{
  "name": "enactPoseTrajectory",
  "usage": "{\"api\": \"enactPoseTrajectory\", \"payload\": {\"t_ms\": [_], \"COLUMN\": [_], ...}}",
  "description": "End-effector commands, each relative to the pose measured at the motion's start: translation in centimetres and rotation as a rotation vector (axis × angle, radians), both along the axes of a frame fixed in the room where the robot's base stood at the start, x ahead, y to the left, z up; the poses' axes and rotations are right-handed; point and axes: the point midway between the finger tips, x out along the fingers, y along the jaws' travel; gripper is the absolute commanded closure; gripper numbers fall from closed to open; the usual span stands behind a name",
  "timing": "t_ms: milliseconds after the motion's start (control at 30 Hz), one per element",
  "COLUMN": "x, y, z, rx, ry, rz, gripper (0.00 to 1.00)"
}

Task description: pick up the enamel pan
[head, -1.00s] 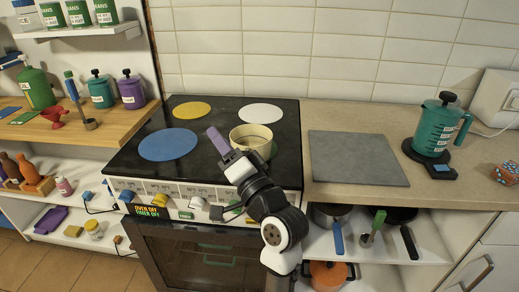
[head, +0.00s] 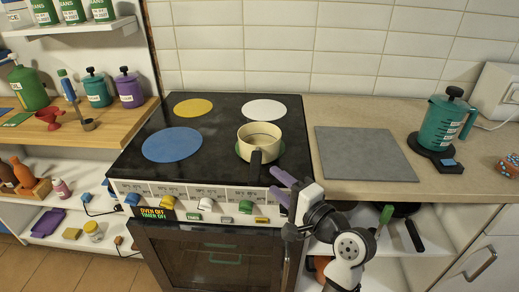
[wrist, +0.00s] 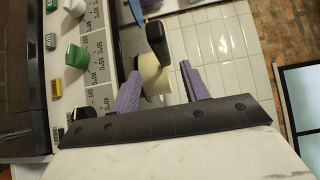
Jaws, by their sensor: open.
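A blue disc (head: 172,145), a yellow disc (head: 193,108) and a white disc (head: 264,109) mark the hob (head: 215,125). Control knobs (head: 205,204) line the stove front below my gripper. A grey board (head: 365,153) lies on the right counter. A tiled wall stands behind.

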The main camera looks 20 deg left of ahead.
Motion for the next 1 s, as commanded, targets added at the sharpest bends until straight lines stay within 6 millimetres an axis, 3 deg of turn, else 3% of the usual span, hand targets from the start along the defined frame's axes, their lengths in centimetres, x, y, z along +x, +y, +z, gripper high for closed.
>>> {"api": "enactPoseTrajectory", "payload": {"t_ms": [133, 367, 700, 1000], "x": [1.4, 2.4, 5.0, 5.2], "y": [2.3, 3.8, 7.4, 7.6], "z": [0.2, 0.2, 0.6, 0.4], "rx": [0.001, 0.0, 0.001, 0.0], "ry": [-0.001, -0.002, -0.001, -0.001], "rz": [0.003, 0.0, -0.001, -0.003], "gripper": [0.55, 0.55, 0.55, 0.56]}}
